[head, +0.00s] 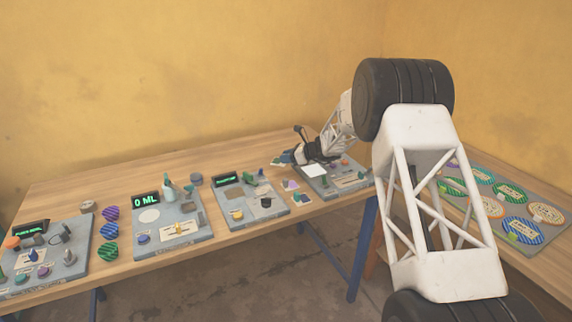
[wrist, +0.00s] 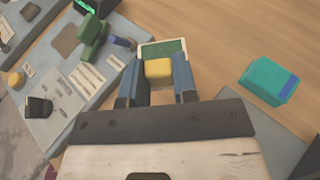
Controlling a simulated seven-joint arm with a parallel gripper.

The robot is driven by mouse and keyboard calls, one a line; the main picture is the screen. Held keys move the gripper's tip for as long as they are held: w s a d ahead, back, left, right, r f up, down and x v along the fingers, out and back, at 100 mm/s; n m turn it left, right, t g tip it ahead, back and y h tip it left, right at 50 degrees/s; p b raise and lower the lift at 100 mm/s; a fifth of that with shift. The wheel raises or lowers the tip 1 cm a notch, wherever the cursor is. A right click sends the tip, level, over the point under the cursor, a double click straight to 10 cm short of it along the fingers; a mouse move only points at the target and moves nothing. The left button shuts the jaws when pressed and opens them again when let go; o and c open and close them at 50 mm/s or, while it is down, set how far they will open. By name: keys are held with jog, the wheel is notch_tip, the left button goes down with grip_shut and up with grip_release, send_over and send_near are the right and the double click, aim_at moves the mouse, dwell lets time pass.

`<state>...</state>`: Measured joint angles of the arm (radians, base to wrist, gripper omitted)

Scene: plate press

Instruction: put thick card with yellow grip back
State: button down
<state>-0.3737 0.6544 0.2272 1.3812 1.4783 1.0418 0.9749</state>
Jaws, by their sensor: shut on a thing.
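My gripper (wrist: 158,82) has blue fingers shut on the yellow grip (wrist: 159,70) of a card. The card (wrist: 164,47) has a green face with a pale border and sticks out beyond the fingertips in the wrist view. Its underside and thickness are hidden. In the head view my gripper (head: 287,158) is at the far part of the wooden table, close to a grey panel; the card is too small to make out there. I cannot tell whether the card touches the table.
A teal block with a blue edge (wrist: 269,82) lies on the wood right of my gripper. A grey panel (wrist: 60,120) with a green lever (wrist: 92,38) is on the left. Several more panels line the table (head: 110,180). A board of striped discs (head: 545,235) is at the right.

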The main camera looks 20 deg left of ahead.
jog(key=shift+w+a, duration=0.3)
jog(key=shift+w, duration=0.2)
jog(key=shift+f, duration=0.15)
jog(key=shift+f, duration=1.65)
jog(key=shift+f, duration=0.6)
jog(key=c, duration=0.9)
grip_release()
jog(key=shift+r, duration=0.15)
